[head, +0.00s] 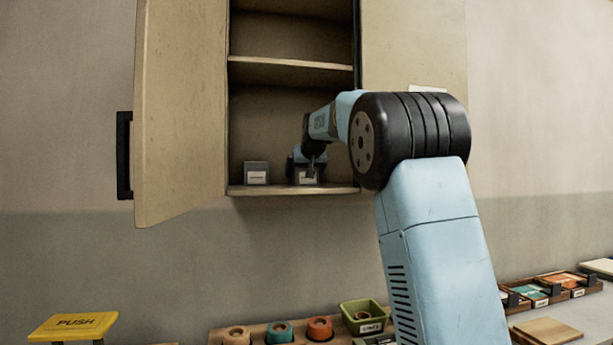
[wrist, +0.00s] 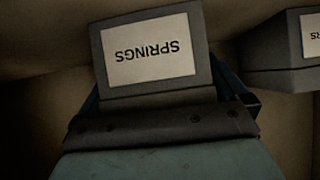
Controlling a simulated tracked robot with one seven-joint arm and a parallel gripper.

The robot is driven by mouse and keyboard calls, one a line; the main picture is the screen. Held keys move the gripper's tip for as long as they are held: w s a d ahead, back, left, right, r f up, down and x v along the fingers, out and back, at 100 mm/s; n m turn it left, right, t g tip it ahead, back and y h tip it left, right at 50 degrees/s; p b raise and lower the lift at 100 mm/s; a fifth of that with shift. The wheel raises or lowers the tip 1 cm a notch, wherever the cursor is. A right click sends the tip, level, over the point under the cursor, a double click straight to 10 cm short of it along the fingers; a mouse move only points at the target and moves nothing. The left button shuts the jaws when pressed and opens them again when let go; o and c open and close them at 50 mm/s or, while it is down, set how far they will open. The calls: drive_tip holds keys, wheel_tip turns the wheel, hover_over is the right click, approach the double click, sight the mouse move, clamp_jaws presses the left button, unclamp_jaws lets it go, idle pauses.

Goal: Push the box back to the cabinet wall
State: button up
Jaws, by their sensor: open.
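The cabinet (head: 180,110) hangs on the wall with its door swung open to the left. On its lower shelf (head: 285,190) stands a grey box (head: 307,178) with a white label. In the wrist view this box (wrist: 105,48) shows upside down, and its label reads SPRINGS. My gripper (head: 306,160) reaches into the cabinet at this box. In the wrist view my gripper (wrist: 168,90) is open, with a dark finger at each side of the box. I cannot tell whether the fingers touch it. The gap between the box and the back wall is hidden.
A second grey box (head: 256,173) stands to the left on the same shelf; it shows at the right in the wrist view (wrist: 270,68). An upper shelf (head: 290,72) is above. Below are a yellow PUSH stool (head: 73,325), a green bin (head: 363,317) and several trays.

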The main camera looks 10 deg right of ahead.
sight(307, 180)
drive_tip(key=shift+w, duration=1.8)
drive_tip(key=shift+s, duration=0.1)
drive_tip(key=shift+s, duration=6.3)
drive_tip(key=shift+a, duration=0.1)
